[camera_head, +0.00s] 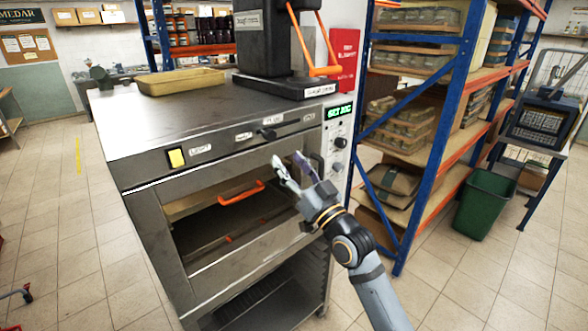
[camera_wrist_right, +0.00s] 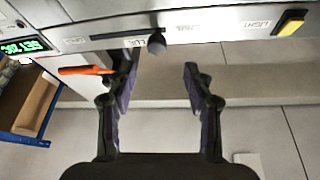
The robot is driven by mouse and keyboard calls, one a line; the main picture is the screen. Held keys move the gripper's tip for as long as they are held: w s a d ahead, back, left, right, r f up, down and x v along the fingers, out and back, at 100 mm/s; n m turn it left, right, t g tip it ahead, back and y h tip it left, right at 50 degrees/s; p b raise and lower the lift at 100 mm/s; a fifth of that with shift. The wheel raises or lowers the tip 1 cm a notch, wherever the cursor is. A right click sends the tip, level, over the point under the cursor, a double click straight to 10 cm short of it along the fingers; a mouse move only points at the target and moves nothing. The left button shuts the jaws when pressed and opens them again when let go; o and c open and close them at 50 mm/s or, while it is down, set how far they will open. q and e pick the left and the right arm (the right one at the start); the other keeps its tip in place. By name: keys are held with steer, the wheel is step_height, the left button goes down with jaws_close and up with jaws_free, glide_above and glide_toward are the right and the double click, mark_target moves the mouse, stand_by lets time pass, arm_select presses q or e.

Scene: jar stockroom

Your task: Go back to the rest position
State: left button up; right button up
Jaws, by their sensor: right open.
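My right gripper (camera_head: 288,158) is open, with nothing between its fingers. Its arm comes in from the lower right of the head view, and the fingers are raised in front of the steel oven (camera_head: 150,205), near its control panel. I cannot tell whether they touch the oven. In the right wrist view the two fingers of the right gripper (camera_wrist_right: 160,78) stand apart, with the panel, a dark knob (camera_wrist_right: 157,44) and a yellow switch (camera_wrist_right: 291,23) above them in the picture. My left gripper is not in view.
An orange handle (camera_head: 241,192) shows in the oven front. A yellowish tray (camera_head: 180,82) and a black machine (camera_head: 262,40) stand on top. Right of the oven is a blue-and-orange shelf rack (camera_head: 455,90) with jars, then a green bin (camera_head: 485,205).

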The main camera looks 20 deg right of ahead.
steer(key=shift+v, duration=1)
